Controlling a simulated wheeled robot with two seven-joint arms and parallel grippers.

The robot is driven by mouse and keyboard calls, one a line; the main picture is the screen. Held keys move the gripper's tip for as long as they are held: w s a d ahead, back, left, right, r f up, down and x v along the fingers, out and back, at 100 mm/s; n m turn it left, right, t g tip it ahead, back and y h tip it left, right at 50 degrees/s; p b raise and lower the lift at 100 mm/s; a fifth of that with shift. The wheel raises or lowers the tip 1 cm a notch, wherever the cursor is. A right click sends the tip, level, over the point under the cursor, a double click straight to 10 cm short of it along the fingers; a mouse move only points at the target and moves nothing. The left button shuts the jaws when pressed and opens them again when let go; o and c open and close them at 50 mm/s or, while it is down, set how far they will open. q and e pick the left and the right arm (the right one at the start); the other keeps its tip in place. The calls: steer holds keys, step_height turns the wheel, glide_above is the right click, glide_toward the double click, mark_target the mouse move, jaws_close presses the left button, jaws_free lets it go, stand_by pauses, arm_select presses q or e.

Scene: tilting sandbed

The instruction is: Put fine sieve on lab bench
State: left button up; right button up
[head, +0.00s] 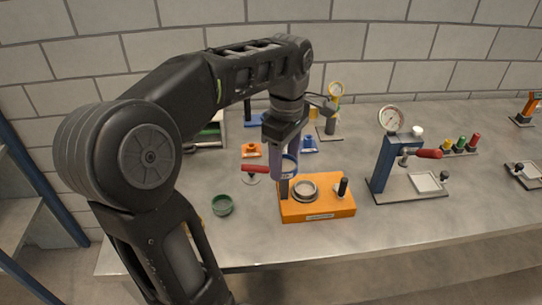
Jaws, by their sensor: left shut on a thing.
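My left gripper (285,178) points down over the left part of an orange stand (318,208) on the lab bench (400,220). It is shut on a small round piece with a pale and bluish side (289,167), which looks like the fine sieve; the fingers hide part of it. The held piece appears just above the stand, but I cannot tell whether it touches it. A grey metal ring (305,190) sits on the stand beside the fingers. My right gripper is out of view.
A blue press with a dial gauge (388,160) and red handle stands right of the orange stand. Small orange (251,151) and blue (310,145) pieces stand behind. Several coloured bottles (461,143) are at the back right. The front bench strip is clear.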

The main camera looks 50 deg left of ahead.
arm_select(q)
steer(key=w+d+f+m+b, duration=0.1)
steer(key=w+d+f+m, duration=0.3)
steer(key=d+f+m, duration=0.1)
steer(key=w+d+f+m+b, duration=0.1)
steer(key=w+d+f+m, duration=0.4)
steer(key=d+m, duration=0.3)
steer(key=w+d+f+m+b, duration=0.1)
steer(key=w+d+f+m, duration=0.4)
steer(key=d+f+m, duration=0.1)
steer(key=shift+w+d+f+m+b, duration=0.1)
steer(key=shift+d+f+m+b, duration=0.15)
steer(key=shift+f+m, duration=0.45)
steer(key=shift+w+d+f, duration=0.1)
steer(key=shift+d, duration=0.05)
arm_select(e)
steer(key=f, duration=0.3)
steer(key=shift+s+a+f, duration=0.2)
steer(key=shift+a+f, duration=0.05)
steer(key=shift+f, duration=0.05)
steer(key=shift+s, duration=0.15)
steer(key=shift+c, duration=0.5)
